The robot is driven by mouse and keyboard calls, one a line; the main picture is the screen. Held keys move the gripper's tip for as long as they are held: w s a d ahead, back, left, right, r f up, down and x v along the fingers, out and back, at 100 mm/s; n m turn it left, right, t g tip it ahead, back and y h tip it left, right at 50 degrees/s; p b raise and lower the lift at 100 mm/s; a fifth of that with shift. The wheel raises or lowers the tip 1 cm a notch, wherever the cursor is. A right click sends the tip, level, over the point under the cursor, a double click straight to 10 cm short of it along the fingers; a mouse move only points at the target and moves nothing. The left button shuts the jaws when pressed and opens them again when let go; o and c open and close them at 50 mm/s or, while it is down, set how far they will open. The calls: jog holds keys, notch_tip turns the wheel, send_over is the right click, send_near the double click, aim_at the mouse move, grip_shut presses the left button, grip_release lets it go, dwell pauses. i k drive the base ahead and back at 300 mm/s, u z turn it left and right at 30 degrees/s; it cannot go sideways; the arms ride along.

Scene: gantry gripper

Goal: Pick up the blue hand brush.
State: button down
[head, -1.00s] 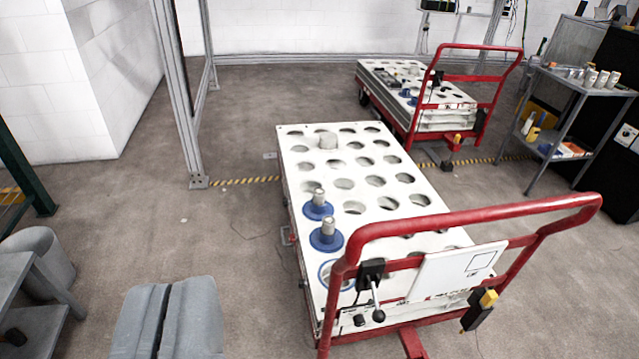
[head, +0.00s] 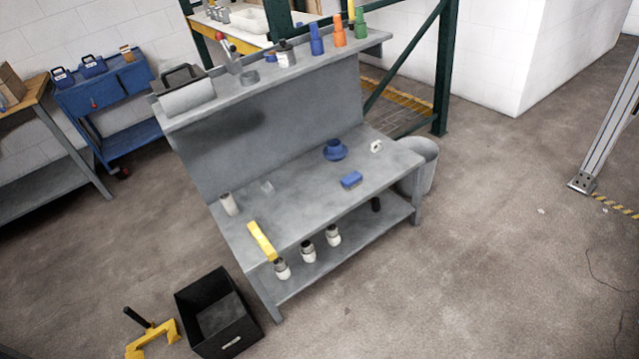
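A small blue block-shaped thing (head: 351,180), which looks like the blue hand brush, lies on the grey workbench's main top (head: 300,205), near its front edge and toward the right end. It is too small here to make out bristles or a handle clearly. Nothing covers it. A blue flanged round part (head: 335,150) stands behind it, apart from it. My gripper is not in view.
The bench also holds a yellow bar (head: 262,241), a white cylinder (head: 229,204) and a small white piece (head: 376,146). A black bin (head: 218,312) and yellow tool (head: 152,338) are on the floor at front left. Floor at front right is clear.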

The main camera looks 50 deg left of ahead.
aim_at(350, 181)
jog(key=u, duration=1.1)
jog(key=k, duration=0.45)
jog(key=u, duration=0.15)
jog(key=i, duration=0.45)
jog(key=z, duration=0.15)
